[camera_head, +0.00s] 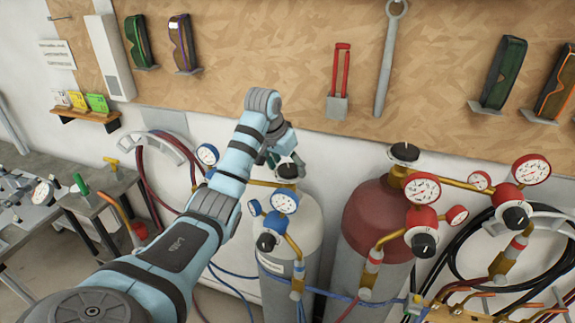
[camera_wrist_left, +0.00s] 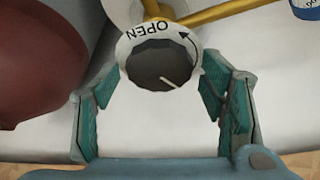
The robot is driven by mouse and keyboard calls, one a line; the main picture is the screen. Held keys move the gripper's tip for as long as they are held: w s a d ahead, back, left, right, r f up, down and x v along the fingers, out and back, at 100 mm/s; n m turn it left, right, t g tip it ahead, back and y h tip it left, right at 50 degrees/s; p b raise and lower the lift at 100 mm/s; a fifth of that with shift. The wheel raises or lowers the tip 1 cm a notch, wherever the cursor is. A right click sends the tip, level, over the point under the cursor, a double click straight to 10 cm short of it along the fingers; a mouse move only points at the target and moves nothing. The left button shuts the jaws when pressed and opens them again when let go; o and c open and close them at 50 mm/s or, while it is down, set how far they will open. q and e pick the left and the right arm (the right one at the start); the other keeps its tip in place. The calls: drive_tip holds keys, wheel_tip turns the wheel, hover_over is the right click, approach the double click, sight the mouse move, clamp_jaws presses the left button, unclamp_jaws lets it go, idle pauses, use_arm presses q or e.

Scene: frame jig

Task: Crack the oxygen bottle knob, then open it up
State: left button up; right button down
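The oxygen bottle (camera_head: 293,225) is the pale grey cylinder with blue-rimmed gauges, standing left of the dark red bottle. Its dark valve knob (camera_head: 288,171) is on top, partly hidden by my left gripper (camera_head: 285,160). In the left wrist view the knob (camera_wrist_left: 160,66) shows a white line pointing to lower right. A white ring around it reads OPEN with a curved arrow. My left gripper (camera_wrist_left: 160,88) is open, with its teal finger pads on either side of the knob and visible gaps. My right gripper is not in view.
The dark red bottle (camera_head: 372,222) with red gauges stands close on the right. Brass regulators and blue gauges (camera_head: 284,202) sit around the oxygen bottle's top. A workbench (camera_head: 60,205) stands at left.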

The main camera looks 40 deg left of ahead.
use_arm(q)
drive_tip(key=shift+s, duration=0.1)
drive_tip(key=c, duration=0.8)
drive_tip(key=shift+n, duration=0.3)
drive_tip(key=n, duration=0.1)
drive_tip(key=n+y, duration=0.1)
drive_tip(key=n, duration=0.2)
drive_tip(key=shift+d+y, duration=0.25)
drive_tip(key=shift+y, duration=0.15)
drive_tip(key=n+g+y, duration=0.1)
drive_tip(key=n, duration=0.2)
drive_tip(key=shift+d+r+n, duration=0.1)
drive_tip(key=shift+n, duration=0.3)
drive_tip(key=n, duration=0.1)
drive_tip(key=n+g, duration=0.1)
drive_tip(key=n, duration=0.1)
drive_tip(key=n+y, duration=0.1)
drive_tip(key=shift+w+d+n+g, duration=0.1)
drive_tip(key=shift+w+n+g, duration=0.2)
drive_tip(key=shift+w+n+g+y, duration=0.15)
drive_tip(key=shift+n+g, duration=0.25)
drive_tip(key=shift+n, duration=0.55)
drive_tip(key=shift+n+g+y, duration=0.15)
drive_tip(key=shift+n+g, duration=0.25)
drive_tip(key=shift+n, duration=0.55)
